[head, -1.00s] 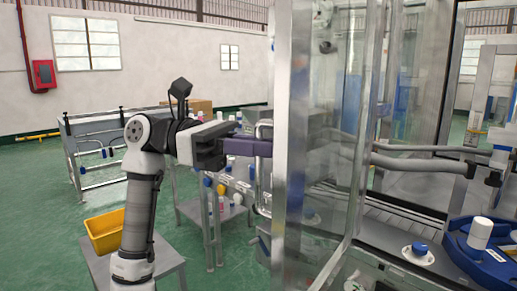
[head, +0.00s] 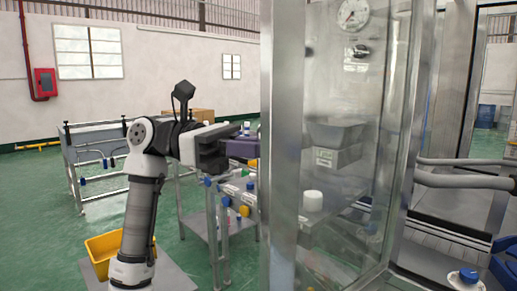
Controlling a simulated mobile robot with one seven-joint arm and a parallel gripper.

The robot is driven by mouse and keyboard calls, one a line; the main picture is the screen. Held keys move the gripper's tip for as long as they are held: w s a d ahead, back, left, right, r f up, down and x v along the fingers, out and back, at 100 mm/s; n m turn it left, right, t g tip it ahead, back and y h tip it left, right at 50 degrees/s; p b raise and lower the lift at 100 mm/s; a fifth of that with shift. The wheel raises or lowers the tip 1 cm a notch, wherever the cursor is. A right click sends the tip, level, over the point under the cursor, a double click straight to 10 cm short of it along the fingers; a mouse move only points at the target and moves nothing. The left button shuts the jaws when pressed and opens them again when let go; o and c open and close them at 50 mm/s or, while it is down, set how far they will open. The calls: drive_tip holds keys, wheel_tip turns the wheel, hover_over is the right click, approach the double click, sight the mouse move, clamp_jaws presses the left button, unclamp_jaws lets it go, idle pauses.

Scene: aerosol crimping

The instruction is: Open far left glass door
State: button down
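The glass door has a broad metal frame post (head: 282,150) and a clear pane (head: 345,215), standing upright right of centre in the head view. The pane is seen at an angle, and a gauge and a grey block show through or in it. The fingertips go out of sight behind the post. The door's handle is hidden too, so I cannot tell whether the fingers hold it.
A blue-capped white container (head: 466,278) and grey pipes (head: 465,181) are at the right. A small metal table (head: 224,228) with bottles stands behind my gripper. A yellow bin (head: 104,252) is at lower left. Green floor (head: 50,220) is open on the left.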

idle(0.4)
drive_tip(key=c, duration=1.5)
unclamp_jaws()
drive_tip(key=shift+d, duration=0.15)
drive_tip(key=shift+c, duration=0.2)
drive_tip(key=b+v, duration=0.1)
drive_tip(key=v, duration=1.3)
